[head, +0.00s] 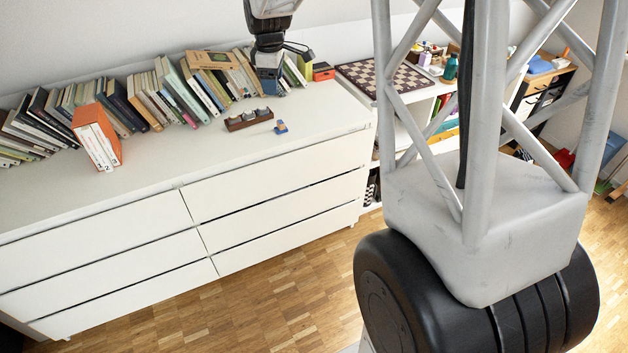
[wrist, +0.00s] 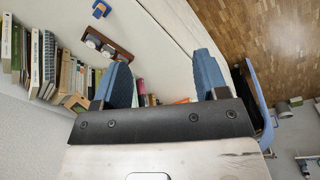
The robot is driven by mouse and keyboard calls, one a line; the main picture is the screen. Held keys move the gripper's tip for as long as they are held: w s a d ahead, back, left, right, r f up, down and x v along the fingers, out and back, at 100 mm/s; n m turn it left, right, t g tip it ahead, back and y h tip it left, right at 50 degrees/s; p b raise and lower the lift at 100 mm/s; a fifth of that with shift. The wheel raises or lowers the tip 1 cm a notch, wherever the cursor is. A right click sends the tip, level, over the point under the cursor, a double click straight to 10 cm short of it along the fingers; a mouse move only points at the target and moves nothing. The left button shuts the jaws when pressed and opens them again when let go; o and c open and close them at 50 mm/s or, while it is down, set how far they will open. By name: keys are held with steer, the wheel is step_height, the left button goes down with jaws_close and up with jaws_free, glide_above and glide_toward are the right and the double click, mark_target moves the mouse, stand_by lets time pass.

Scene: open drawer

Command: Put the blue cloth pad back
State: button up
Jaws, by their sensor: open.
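My gripper (head: 269,82) is over the back of the white dresser, in front of the right end of the book row. In the wrist view its two blue fingers stand wide apart with nothing between them (wrist: 160,72). A small blue thing with a tan middle (head: 281,127) lies on the dresser top, to the right of and nearer than the gripper; it also shows in the wrist view (wrist: 101,9). A flat blue item (head: 540,65) lies on the wooden unit at the far right. I cannot tell which of these is the cloth pad.
The white dresser (head: 110,220) has shut drawers. A brown holder with small cups (head: 249,119), a row of leaning books and an orange box file (head: 97,137) stand on it. A chessboard (head: 385,75) lies to the right. The dresser's front top is clear.

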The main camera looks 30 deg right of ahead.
steer(key=s+a+r+m, duration=0.1)
steer(key=s+m, duration=0.3)
steer(key=s, duration=1)
steer(key=s+a+r+m+t, duration=0.1)
steer(key=s+a+m, duration=0.3)
steer(key=s, duration=1)
steer(key=s+a+r+m, duration=0.1)
steer(key=s+a+m, duration=0.2)
steer(key=s, duration=1.1)
steer(key=shift+a+r+m+t, duration=0.25)
steer(key=shift+r+m+t, duration=0.05)
steer(key=shift+m, duration=0.1)
steer(key=shift+s, duration=0.1)
